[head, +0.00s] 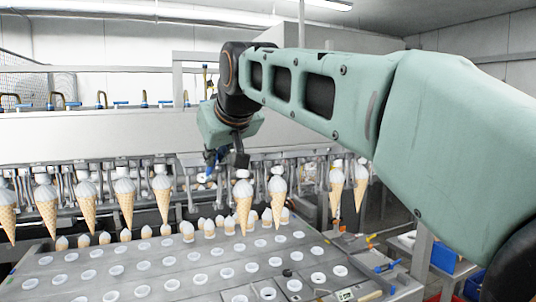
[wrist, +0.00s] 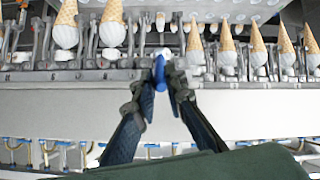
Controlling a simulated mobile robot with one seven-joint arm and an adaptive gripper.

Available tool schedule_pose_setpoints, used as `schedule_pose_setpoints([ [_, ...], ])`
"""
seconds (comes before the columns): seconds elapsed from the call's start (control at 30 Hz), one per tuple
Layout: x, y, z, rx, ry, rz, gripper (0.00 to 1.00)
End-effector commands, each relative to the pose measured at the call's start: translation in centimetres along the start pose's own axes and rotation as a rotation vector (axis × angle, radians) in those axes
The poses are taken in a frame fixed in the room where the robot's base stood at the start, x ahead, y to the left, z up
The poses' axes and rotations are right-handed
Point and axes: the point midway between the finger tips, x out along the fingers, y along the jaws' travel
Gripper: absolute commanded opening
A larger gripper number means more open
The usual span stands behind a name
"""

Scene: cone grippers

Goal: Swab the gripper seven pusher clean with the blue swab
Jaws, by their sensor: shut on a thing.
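My gripper (head: 226,158) is shut on the blue swab (head: 211,161) in front of the row of cone grippers. In the wrist view my gripper (wrist: 165,88) pinches the blue swab (wrist: 160,71) between its dark fingers. The swab's white tip (wrist: 164,52) reaches up to the metal cone-gripper bar (wrist: 110,75), at a gap in the row with no cone. I cannot tell whether the tip touches a pusher. No number is readable, so I cannot tell which unit is gripper seven. My fingers and the swab hide part of the mechanism.
Filled cones (head: 124,200) hang in the row on both sides of the gap; two cones (head: 243,205) are close at the right. Below lies a grey tray plate (head: 140,268) with round holes and white rims.

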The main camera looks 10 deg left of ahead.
Motion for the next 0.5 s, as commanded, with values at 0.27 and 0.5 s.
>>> schedule_pose_setpoints([
  [0.27,-0.1,-0.7,-0.2,0.001,0.001,0.000,0.00],
  [0.5,0.0,0.3,0.0,0.001,0.001,0.000,0.00],
])
